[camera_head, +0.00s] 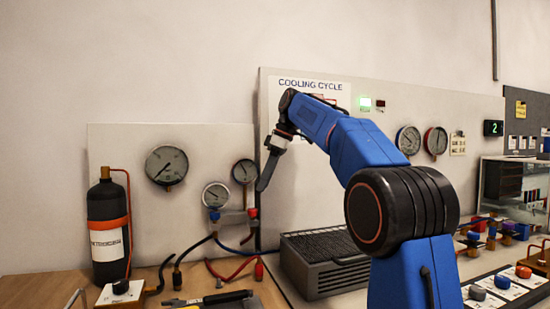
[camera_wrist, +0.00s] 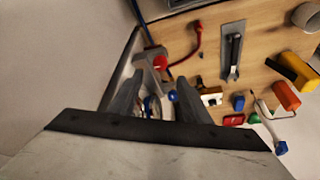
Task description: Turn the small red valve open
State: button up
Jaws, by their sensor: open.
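The small red valve knob (camera_head: 252,212) is on the right side of a gauge manifold on the left panel, with a blue knob (camera_head: 214,214) on the manifold's left. In the wrist view the red knob (camera_wrist: 160,62) shows above and between my fingers, and a blue knob (camera_wrist: 172,95) lies close to the right finger. My gripper (camera_head: 264,184) hangs above and slightly right of the red knob in the head view. It also shows in the wrist view (camera_wrist: 155,90), open and holding nothing. The exact gap to the knob cannot be told.
A black cylinder (camera_head: 108,230) stands left on the wooden bench. Two gauges sit above the manifold (camera_head: 234,216), with hoses below it. A grey grilled box (camera_head: 325,265) stands to the right. Pliers and a yellow-handled tool (camera_head: 228,298) lie in front.

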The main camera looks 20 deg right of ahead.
jog(key=v, duration=0.8)
jog(key=shift+r, duration=0.35)
jog(key=shift+d, duration=0.15)
